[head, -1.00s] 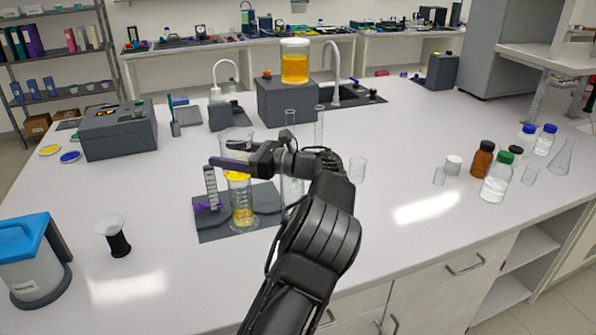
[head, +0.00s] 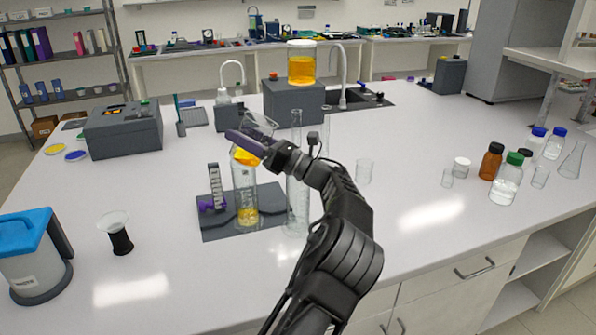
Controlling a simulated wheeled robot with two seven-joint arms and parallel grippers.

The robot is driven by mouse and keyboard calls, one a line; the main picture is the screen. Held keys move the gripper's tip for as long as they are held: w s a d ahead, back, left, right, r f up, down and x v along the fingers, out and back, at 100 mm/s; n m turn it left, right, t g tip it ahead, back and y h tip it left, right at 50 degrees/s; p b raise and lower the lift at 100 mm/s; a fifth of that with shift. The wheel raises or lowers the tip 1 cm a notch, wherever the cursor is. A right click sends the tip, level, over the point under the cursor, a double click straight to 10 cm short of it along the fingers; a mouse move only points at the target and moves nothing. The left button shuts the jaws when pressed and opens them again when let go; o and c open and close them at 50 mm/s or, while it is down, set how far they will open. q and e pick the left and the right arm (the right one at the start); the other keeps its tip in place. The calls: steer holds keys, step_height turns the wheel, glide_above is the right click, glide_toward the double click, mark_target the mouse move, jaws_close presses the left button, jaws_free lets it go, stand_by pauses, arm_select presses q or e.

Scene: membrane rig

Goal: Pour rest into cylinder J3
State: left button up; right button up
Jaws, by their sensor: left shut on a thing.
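My left gripper (head: 245,142) is shut on a clear glass beaker (head: 261,123). The beaker is tilted, and yellow liquid (head: 245,157) lies in its lower left part. It is above a tall clear cylinder (head: 245,186), which stands upright on a dark grey mat and has yellow liquid (head: 247,215) at its bottom. I cannot tell whether a stream is falling. Another tall clear cylinder (head: 297,208) stands to the right, partly behind my arm. No J3 label is readable. My right gripper is not in view.
A small rack with a purple knob (head: 214,186) is on the mat's (head: 275,198) left. A grey block (head: 292,104) behind carries a jar of yellow liquid (head: 301,68). A black-based funnel (head: 116,235) is left. Bottles (head: 506,183) stand right. The front right bench is clear.

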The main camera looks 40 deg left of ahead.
mark_target(257, 121)
arm_select(q)
steer(key=shift+w+d+r+m+t+y+b, duration=0.4)
steer(key=shift+w+r+m+y, duration=0.25)
steer(key=shift+m+y, duration=0.3)
steer(key=shift+w+d+r+m+t+y, duration=0.1)
steer(key=shift+r+m+t+y, duration=0.3)
steer(key=shift+m, duration=0.2)
steer(key=shift+w+d+r+m+t+y, duration=0.1)
steer(key=shift+r+m+t+y, duration=0.2)
steer(key=shift+m, duration=0.25)
steer(key=m+t, duration=0.1)
steer(key=m+t+y+b, duration=0.1)
steer(key=m, duration=0.1)
steer(key=shift+w+d+f+y, duration=0.1)
steer(key=shift+w+f+y, duration=0.05)
steer(key=shift+f+y, duration=0.1)
steer(key=shift+r+m+t, duration=0.45)
steer(key=shift+m+t, duration=0.05)
steer(key=shift+w+d+r+m+t+y, duration=0.1)
steer(key=shift+r+m+t+y, duration=0.15)
steer(key=shift+m+t, duration=0.35)
steer(key=shift+w+r+m+t+y, duration=0.1)
steer(key=shift+m+t+y, duration=0.15)
steer(key=shift+m+t, duration=0.3)
steer(key=shift+f+m+t+b, duration=0.1)
steer(key=shift+m+t+b, duration=0.25)
steer(key=shift+m+t, duration=0.35)
